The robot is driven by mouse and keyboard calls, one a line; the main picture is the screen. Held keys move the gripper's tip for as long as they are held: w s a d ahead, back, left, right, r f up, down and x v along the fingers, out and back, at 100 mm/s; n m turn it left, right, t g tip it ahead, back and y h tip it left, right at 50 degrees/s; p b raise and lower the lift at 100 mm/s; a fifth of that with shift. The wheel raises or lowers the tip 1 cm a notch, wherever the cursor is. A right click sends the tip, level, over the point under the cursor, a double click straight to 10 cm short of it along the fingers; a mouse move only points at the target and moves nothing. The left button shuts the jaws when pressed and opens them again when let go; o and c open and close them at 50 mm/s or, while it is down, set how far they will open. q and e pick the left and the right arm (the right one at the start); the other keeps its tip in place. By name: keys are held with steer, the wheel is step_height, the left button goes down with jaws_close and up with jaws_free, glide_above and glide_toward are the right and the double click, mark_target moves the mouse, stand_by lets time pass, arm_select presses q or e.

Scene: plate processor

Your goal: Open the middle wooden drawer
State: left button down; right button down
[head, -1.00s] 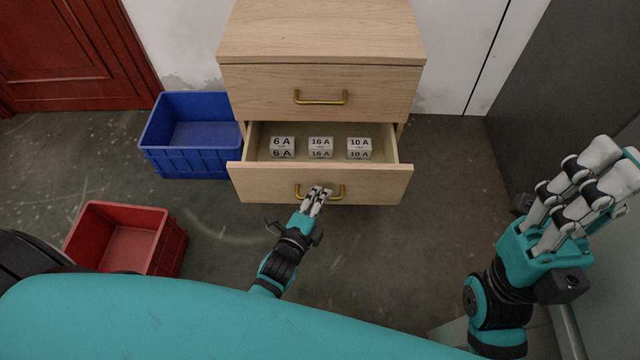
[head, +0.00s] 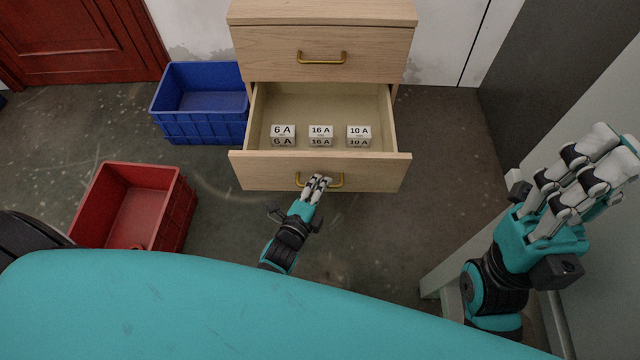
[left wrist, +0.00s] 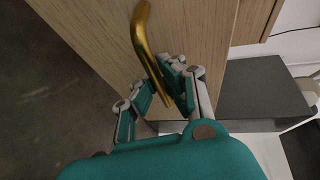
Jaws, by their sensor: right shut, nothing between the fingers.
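The wooden drawer (head: 375,174) below the cabinet's top drawer stands pulled out toward me, its inside in view. Its brass handle (head: 339,183) is on the front. My left gripper (head: 316,181) has its fingers over the middle of that handle, curled round it. In the left wrist view the handle (left wrist: 141,30) runs in among the bent fingers (left wrist: 170,85), and part of it is hidden. My right gripper (head: 590,160) is empty, at the right, far from the drawer.
Three labelled white boxes (head: 320,132) sit inside the open drawer. The top drawer (head: 270,48) is closed. A blue crate (head: 205,128) stands left of the cabinet, and a red crate (head: 180,210) nearer me. The floor right of the drawer is clear.

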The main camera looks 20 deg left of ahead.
arm_select(q)
steer(key=c, duration=2)
jaws_free()
steer(key=shift+a+f, duration=0.1)
steer(key=shift+f, duration=0.1)
steer(key=o, duration=0.3)
steer(key=shift+r, duration=0.1)
steer(key=shift+o, duration=0.2)
steer(key=shift+s, duration=0.1)
steer(key=v, duration=1.2)
